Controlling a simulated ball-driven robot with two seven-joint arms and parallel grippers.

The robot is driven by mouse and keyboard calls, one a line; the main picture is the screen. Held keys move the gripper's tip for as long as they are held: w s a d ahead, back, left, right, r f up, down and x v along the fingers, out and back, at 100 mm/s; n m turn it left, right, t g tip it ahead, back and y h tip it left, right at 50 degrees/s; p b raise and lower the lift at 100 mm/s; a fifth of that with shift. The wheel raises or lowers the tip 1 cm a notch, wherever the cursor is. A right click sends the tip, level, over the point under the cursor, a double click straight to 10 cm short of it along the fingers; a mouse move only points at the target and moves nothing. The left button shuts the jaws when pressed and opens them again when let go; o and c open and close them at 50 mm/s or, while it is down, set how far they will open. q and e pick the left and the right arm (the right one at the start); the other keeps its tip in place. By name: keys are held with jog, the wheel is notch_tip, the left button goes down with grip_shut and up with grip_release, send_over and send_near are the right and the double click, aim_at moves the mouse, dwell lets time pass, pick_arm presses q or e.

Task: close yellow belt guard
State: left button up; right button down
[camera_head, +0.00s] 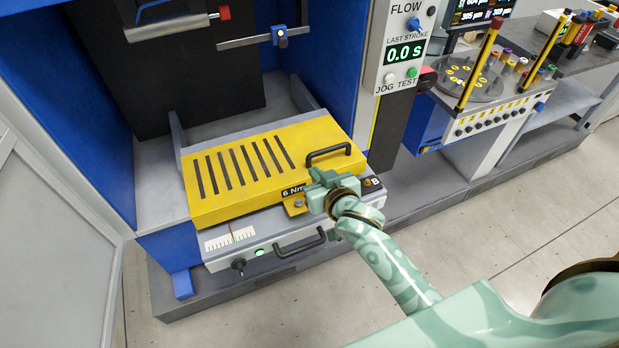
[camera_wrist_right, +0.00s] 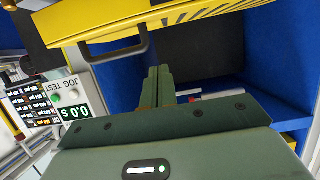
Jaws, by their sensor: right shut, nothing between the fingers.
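The yellow belt guard (camera_head: 235,165) is a slotted cover lying over the grey bench unit inside the blue bay. It looks down or nearly so; I cannot tell whether it is fully seated. Its black handle (camera_head: 328,151) is at the right end of the top. The guard (camera_wrist_right: 100,20) and its handle (camera_wrist_right: 118,50) also show in the right wrist view. My right gripper (camera_head: 316,182) is at the guard's front right, just below the handle. Its fingers (camera_wrist_right: 159,72) are shut and empty, with the handle to their left. My left gripper is not in view.
A grey drawer front (camera_head: 270,238) with a black handle sits below the guard. A control panel (camera_head: 405,45) with buttons stands right of the bay. A cart with yellow-and-black posts (camera_head: 480,65) is farther right. The floor (camera_head: 530,240) in front is clear.

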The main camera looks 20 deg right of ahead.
jog(key=b, duration=0.1)
send_over(309, 178)
jog(key=s, duration=0.1)
notch_tip(309, 178, down, 2)
jog(key=f, duration=0.1)
jog(key=shift+s+a+f+b, duration=0.2)
jog(key=shift+f+b, duration=0.15)
jog(key=shift+f, duration=0.35)
jog(key=shift+s+a+f+b, duration=0.15)
jog(key=shift+f+b, duration=0.15)
jog(key=shift+f, duration=0.35)
